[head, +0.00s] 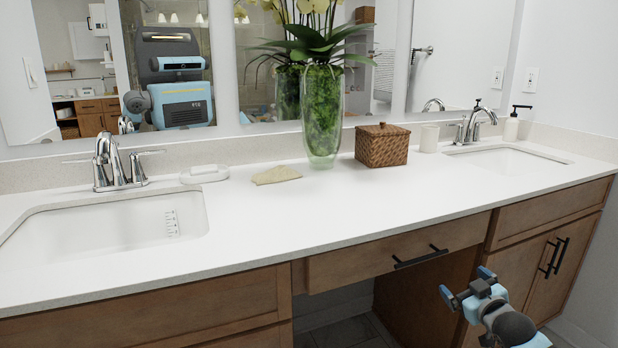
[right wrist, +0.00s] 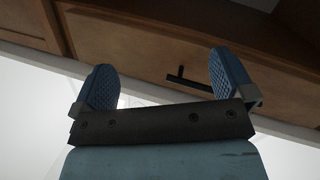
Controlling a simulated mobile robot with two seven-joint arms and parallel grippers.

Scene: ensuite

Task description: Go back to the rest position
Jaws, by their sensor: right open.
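My right gripper (head: 466,285) is at the lower right of the head view, in front of the vanity below the counter edge. Its blue fingers stand apart with nothing between them. In the right wrist view the open fingers (right wrist: 163,88) point toward a wooden drawer front with a black handle (right wrist: 188,80), and they appear apart from it. In the head view the centre drawer (head: 345,268) looks shut, with its black handle (head: 420,258) left of and above the gripper. My left gripper is not in view.
The white counter (head: 330,215) holds a glass vase with orchids (head: 322,120), a woven box (head: 382,146), a folded cloth (head: 276,175), a soap dish (head: 204,173) and a cup (head: 429,138). Sinks lie left (head: 105,225) and right (head: 507,160). Open knee space lies under the drawer.

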